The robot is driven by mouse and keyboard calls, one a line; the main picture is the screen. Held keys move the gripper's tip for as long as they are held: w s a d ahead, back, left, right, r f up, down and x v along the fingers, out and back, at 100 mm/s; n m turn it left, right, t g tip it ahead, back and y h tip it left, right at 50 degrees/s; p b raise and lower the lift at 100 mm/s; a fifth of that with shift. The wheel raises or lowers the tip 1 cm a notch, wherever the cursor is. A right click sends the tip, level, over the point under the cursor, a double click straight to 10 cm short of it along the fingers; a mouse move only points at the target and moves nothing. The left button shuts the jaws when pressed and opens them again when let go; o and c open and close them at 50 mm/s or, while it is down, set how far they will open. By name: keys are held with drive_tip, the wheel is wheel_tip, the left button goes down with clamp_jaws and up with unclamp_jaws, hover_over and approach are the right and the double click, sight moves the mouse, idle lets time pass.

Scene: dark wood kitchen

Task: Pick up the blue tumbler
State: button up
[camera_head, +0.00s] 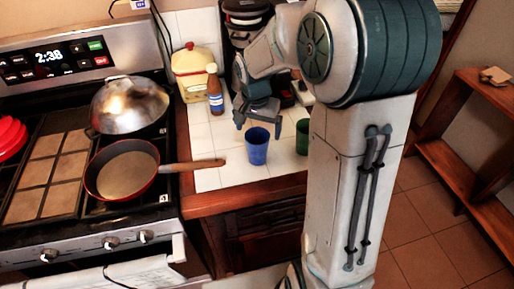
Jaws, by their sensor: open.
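The blue tumbler (257,147) stands upright on the white tiled counter (207,180), near its front edge. My gripper (258,127) is open, just above and behind the tumbler's rim, with its fingers pointing down. One finger is left of the tumbler and another part is close to its right side. I cannot tell whether they touch it. A green tumbler (302,137) stands to the right, partly hidden behind my arm.
A brown bottle (214,92) and a yellow canister (192,72) stand at the back left of the counter. A red pan (124,170) on the stove points its wooden handle over the counter. A black appliance (246,12) is behind my arm.

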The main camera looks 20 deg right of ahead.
drive_tip(key=shift+w+d+f+p, duration=0.1)
drive_tip(key=shift+f+p, duration=0.1)
drive_tip(key=shift+f, duration=1.25)
drive_tip(key=shift+w+a+f+p, duration=0.15)
drive_tip(key=shift+f+p, duration=0.1)
drive_tip(key=shift+f, duration=1.15)
drive_tip(key=shift+w+d+f+p, duration=0.1)
drive_tip(key=shift+d+f+p, duration=0.1)
drive_tip(key=shift+f, duration=1.25)
drive_tip(key=c, duration=1)
